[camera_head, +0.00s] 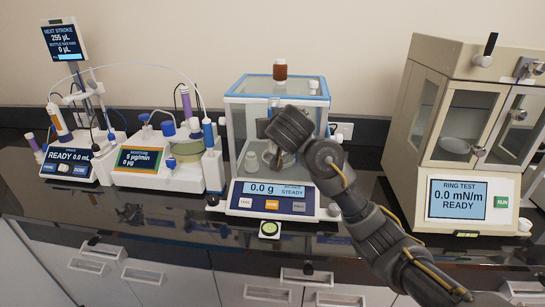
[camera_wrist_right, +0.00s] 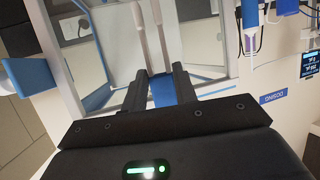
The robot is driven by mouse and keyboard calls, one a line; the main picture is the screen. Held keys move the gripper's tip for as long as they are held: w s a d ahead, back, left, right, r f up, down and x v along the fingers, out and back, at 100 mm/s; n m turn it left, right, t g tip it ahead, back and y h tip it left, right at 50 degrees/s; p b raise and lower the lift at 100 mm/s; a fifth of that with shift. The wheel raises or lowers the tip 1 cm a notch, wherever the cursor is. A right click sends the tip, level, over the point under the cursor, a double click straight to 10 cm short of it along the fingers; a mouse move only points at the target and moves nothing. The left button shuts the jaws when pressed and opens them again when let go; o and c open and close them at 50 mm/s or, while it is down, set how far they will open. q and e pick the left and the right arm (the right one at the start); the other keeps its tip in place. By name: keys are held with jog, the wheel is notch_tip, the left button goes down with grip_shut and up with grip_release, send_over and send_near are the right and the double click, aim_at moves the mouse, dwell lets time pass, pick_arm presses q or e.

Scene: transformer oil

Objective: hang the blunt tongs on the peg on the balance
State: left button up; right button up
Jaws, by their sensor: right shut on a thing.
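My right gripper (camera_head: 274,158) is in front of the balance (camera_head: 272,190), with my arm coming in from the lower right. In the right wrist view my right gripper (camera_wrist_right: 160,88) is shut on the blunt tongs (camera_wrist_right: 162,92). Their blue part is between the fingers, and two pale prongs extend away from the gripper toward the balance's glass case. In the head view the tongs are mostly hidden by my gripper and I cannot make them out clearly. I cannot pick out the peg for certain. My left gripper is not in view.
The balance has a blue-framed glass case and a brown-capped bottle (camera_head: 280,69) on top. A moisture titrator (camera_head: 165,165) stands to its left. A beige ring-test cabinet (camera_head: 455,130) stands to its right.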

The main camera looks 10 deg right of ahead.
jog(key=shift+w+d+f, duration=0.15)
jog(key=shift+w+f, duration=0.1)
jog(key=shift+w, duration=0.25)
jog(key=shift+w+f+b, duration=0.1)
jog(key=shift+f+b, duration=0.2)
jog(key=shift+b, duration=0.15)
dwell(1.0)
jog(key=o, duration=1)
jog(key=shift+o, duration=0.2)
